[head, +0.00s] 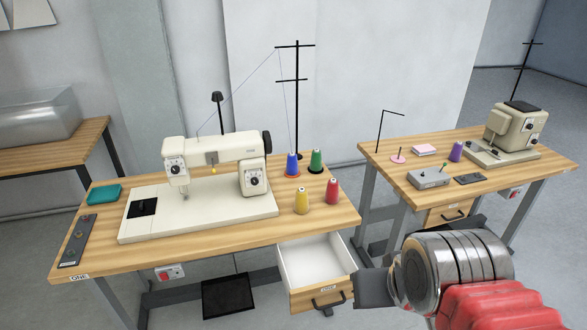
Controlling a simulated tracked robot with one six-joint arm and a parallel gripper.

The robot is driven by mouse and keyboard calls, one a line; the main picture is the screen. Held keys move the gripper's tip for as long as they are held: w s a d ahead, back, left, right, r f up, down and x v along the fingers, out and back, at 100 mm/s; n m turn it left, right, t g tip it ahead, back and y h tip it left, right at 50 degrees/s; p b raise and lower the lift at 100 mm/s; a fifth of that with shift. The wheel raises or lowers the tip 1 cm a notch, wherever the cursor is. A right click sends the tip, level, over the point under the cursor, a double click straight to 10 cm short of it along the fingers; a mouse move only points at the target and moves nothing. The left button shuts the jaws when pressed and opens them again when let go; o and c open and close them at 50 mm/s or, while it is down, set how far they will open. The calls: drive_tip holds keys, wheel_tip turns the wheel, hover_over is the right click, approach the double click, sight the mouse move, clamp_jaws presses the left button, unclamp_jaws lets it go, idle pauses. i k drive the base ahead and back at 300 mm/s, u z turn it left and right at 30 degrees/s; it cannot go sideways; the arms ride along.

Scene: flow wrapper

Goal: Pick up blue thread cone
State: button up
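The blue thread cone (292,164) stands upright on a red-orange disc at the back right of the near sewing table (225,238). A green cone (316,161) stands close to its right. A yellow cone (301,201) and a red cone (332,191) stand in front of it. My gripper (375,290) is at the lower right, in front of the table and beside the open drawer, well apart from the blue cone. Its dark parts are partly hidden by my wrist, so its opening does not show clearly. No held object is visible.
A cream sewing machine (208,178) stands left of the cones. A black thread stand (297,100) rises behind them, with a thread running to the machine. An empty white drawer (316,262) sticks out in front. A second table (475,165) at the right carries another machine (516,128).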

sight(292, 169)
drive_tip(key=k, duration=0.65)
drive_tip(key=u, duration=0.2)
drive_tip(key=i, duration=0.65)
drive_tip(key=u, duration=0.65)
drive_tip(key=i, duration=1.4)
drive_tip(key=u, duration=0.2)
